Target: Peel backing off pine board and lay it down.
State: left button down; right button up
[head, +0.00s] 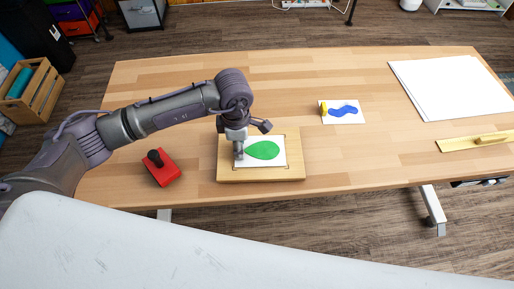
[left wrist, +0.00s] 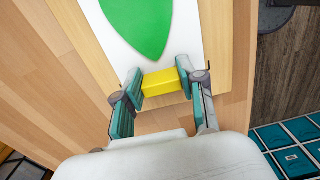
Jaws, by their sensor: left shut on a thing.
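The pine board (head: 258,177) lies flat near the table's front edge. On it is a white sheet (head: 279,160) with a green leaf shape (head: 263,150); both sheet (left wrist: 108,30) and leaf (left wrist: 140,20) show in the left wrist view. My left gripper (head: 239,153) points down over the sheet's left end. In the left wrist view, my left gripper (left wrist: 162,84) is shut on a yellow block (left wrist: 161,82) at the sheet's end. The gripper hides this block in the head view. I cannot tell whether backing is lifted. My right gripper is out of view.
A red block with a black knob (head: 163,174) stands left of the board. A white card (head: 354,119) with a blue wavy shape and yellow block lies behind right. White sheets (head: 450,90) and a wooden strip with a handle (head: 460,144) lie right. The table's middle is clear.

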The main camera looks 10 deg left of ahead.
pick_arm(q)
jog(key=shift+r+p, duration=1.7)
jog(key=shift+r, duration=1.8)
jog(key=shift+d, duration=0.1)
